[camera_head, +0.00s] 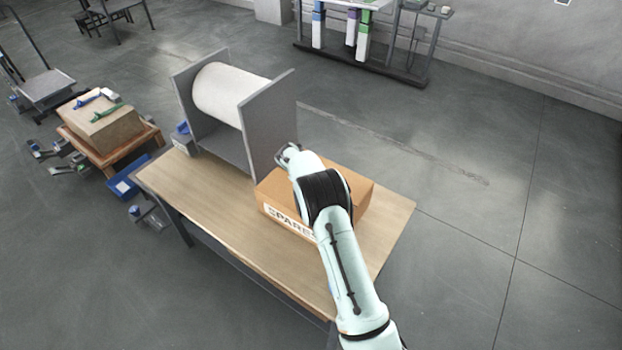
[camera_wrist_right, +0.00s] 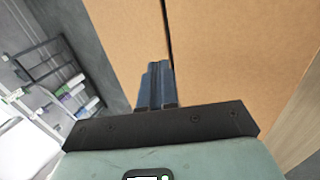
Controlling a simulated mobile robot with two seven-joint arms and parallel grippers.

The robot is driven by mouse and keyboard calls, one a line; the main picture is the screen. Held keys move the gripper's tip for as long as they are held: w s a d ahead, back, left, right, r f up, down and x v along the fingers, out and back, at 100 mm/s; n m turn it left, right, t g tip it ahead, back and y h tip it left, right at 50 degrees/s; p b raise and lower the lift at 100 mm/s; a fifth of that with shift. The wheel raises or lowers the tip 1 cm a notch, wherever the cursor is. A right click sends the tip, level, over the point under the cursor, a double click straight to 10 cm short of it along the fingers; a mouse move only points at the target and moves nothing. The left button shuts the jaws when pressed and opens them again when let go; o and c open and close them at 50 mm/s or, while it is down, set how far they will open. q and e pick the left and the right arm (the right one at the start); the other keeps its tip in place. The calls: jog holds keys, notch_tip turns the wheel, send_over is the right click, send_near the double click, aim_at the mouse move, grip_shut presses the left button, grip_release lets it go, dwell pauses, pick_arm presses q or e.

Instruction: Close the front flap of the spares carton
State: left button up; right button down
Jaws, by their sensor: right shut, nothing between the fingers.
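The spares carton (camera_head: 356,192) is a brown cardboard box on the wooden table, with a white label reading "SPARES" on its near side. My right arm reaches over it and hides much of its top. My right gripper (camera_head: 284,152) is at the carton's far left end in the head view. In the right wrist view its blue-grey fingers (camera_wrist_right: 157,84) are together and empty, over cardboard panels (camera_wrist_right: 235,50) split by a narrow dark gap. The panels there look nearly flat. I cannot tell whether the fingers touch them. My left gripper is not in view.
The table (camera_head: 221,205) has bare room left of the carton and a strip at its right. A grey stand with a large white roll (camera_head: 228,93) is close behind the carton. A box on a wooden stool (camera_head: 105,124) and a blue bin (camera_head: 128,178) are at left.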

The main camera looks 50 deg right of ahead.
notch_tip(320, 180, up, 4)
jog(key=shift+w+r+p, duration=0.15)
jog(key=shift+r+p, duration=0.05)
jog(key=shift+p, duration=0.4)
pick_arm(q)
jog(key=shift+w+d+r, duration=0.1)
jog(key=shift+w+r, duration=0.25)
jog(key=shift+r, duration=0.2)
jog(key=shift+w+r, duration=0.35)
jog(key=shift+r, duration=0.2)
pick_arm(e)
notch_tip(320, 180, up, 9)
jog(key=shift+f, duration=0.2)
